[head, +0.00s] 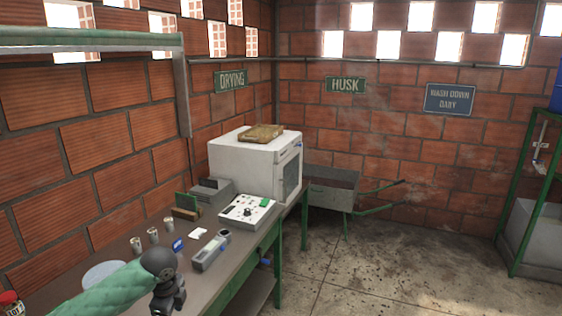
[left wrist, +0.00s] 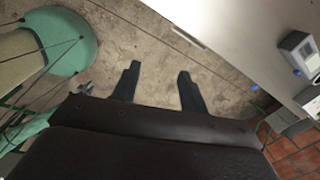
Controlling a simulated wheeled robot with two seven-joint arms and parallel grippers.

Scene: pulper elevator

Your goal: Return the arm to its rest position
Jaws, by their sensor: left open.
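My left arm, in a green quilted sleeve, comes in at the lower left of the head view over the near end of the bench (head: 235,270). Its dark gripper (head: 169,300) is at the bottom edge of that view, and its fingers are hard to make out there. In the left wrist view the two dark fingers of the left gripper (left wrist: 158,72) are spread apart. Nothing is between them, and bare concrete floor (left wrist: 155,35) shows beyond. My right gripper is in neither view.
The bench carries a grey handheld meter (head: 211,250), a control box with knobs (head: 247,211), small metal cups (head: 153,236) and a white oven (head: 250,169). A metal cart (head: 330,188) stands behind. The floor to the right (head: 400,265) is clear.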

